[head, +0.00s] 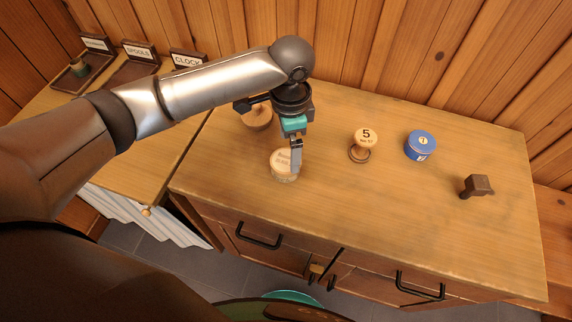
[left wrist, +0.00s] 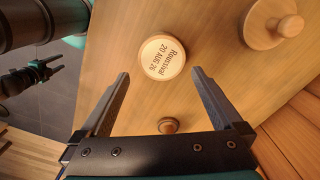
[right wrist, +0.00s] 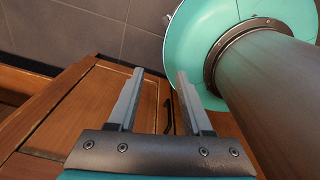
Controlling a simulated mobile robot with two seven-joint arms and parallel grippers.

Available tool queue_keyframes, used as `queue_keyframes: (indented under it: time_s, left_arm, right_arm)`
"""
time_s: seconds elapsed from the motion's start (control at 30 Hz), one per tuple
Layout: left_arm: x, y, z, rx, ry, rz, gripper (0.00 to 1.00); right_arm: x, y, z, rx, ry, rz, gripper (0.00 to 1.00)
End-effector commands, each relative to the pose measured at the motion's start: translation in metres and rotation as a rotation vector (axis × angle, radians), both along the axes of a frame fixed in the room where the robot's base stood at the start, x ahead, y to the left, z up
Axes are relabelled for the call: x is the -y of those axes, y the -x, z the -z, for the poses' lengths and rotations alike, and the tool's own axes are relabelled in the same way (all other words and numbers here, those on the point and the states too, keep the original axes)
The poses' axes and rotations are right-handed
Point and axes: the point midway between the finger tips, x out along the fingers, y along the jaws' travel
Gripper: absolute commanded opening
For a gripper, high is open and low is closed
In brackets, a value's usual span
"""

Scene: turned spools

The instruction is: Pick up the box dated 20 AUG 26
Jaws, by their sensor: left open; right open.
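The box dated 20 AUG 26 (head: 284,168) is a low, round, pale wooden box standing on the counter. My right gripper (right wrist: 158,74) is open and empty, in front of the cabinet.
A wooden knobbed piece (head: 257,118) stands close behind the box. To the right are a spool marked 5 (head: 365,137), a blue tin (head: 421,146) and a dark brown block (head: 477,186). Labelled stands (head: 138,52) line the left table. The counter's front middle is clear.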

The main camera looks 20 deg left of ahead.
Motion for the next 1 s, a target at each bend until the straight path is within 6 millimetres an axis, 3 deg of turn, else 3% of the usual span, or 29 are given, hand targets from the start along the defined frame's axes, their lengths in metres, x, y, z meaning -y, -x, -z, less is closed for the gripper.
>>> queue_keyframes:
  time_s: [0.03,0.3,0.6,0.87,1.0]
  left_arm:
    - [0.000,0.001,0.009,-0.002,-0.001,0.000,1.00]
    - [-0.001,0.000,0.029,0.000,0.000,0.000,1.00]
    - [-0.004,-0.001,0.069,0.000,-0.001,0.000,1.00]
    - [-0.004,-0.001,0.072,0.002,0.000,0.001,1.00]
    - [-0.004,-0.001,0.072,0.002,0.000,0.001,0.88]
  right_arm:
    - [0.000,-0.002,0.003,0.003,0.000,0.000,0.50]
    - [-0.001,-0.015,0.007,0.024,-0.002,-0.001,0.50]
    - [-0.001,-0.015,0.020,0.026,-0.003,-0.002,0.50]
    - [-0.001,-0.015,0.020,0.025,-0.003,-0.002,0.50]
    - [-0.001,-0.015,0.020,0.025,-0.003,-0.003,0.50]
